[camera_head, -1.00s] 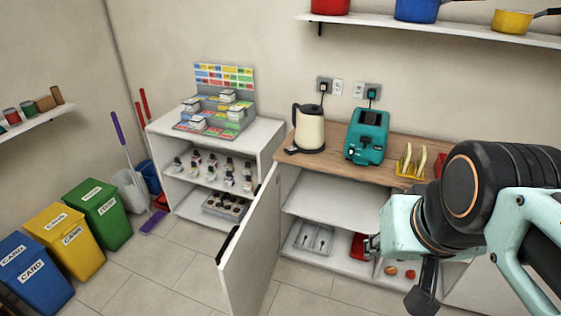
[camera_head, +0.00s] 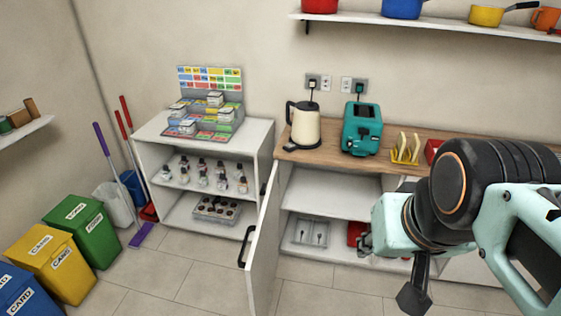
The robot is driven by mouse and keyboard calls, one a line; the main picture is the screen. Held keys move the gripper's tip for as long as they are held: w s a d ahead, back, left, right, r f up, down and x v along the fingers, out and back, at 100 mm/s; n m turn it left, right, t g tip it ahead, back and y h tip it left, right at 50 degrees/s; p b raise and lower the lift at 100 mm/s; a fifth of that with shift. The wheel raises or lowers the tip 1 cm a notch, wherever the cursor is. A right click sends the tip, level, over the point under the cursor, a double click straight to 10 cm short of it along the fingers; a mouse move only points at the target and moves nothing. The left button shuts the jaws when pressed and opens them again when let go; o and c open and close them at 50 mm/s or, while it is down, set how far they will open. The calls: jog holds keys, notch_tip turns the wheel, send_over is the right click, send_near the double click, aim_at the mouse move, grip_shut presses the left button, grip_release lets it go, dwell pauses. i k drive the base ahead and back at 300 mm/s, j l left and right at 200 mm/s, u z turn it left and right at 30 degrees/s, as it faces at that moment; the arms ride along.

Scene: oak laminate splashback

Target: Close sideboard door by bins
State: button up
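The white sideboard door (camera_head: 264,246) stands wide open, swung out toward me from the left side of the wood-topped sideboard (camera_head: 333,187). Its black handle (camera_head: 246,246) is on the left-facing side, near the free edge. The bins are at lower left: green (camera_head: 83,232), yellow (camera_head: 53,264) and blue (camera_head: 20,296). My gripper (camera_head: 364,243) is right of the door, in front of the sideboard's open interior, and apart from the door.
A white shelf unit (camera_head: 205,208) with small bottles and a tray stands left of the door. A kettle (camera_head: 304,125), teal appliance (camera_head: 362,128) and yellow rack (camera_head: 405,149) stand on the worktop. Tiled floor left of the door is clear.

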aim_at(261, 268)
jog(key=j+z, duration=0.15)
jog(key=j, duration=0.65)
jog(key=k+j+z, duration=0.15)
jog(key=j, duration=0.6)
jog(key=k+j, duration=0.35)
jog(key=k, duration=0.25)
jog(key=i+j, duration=0.5)
jog(key=i+j+u, duration=0.1)
jog(key=i+j, duration=0.4)
jog(key=i, duration=0.15)
jog(key=k+l+z, duration=0.15)
jog(key=k+l, duration=0.15)
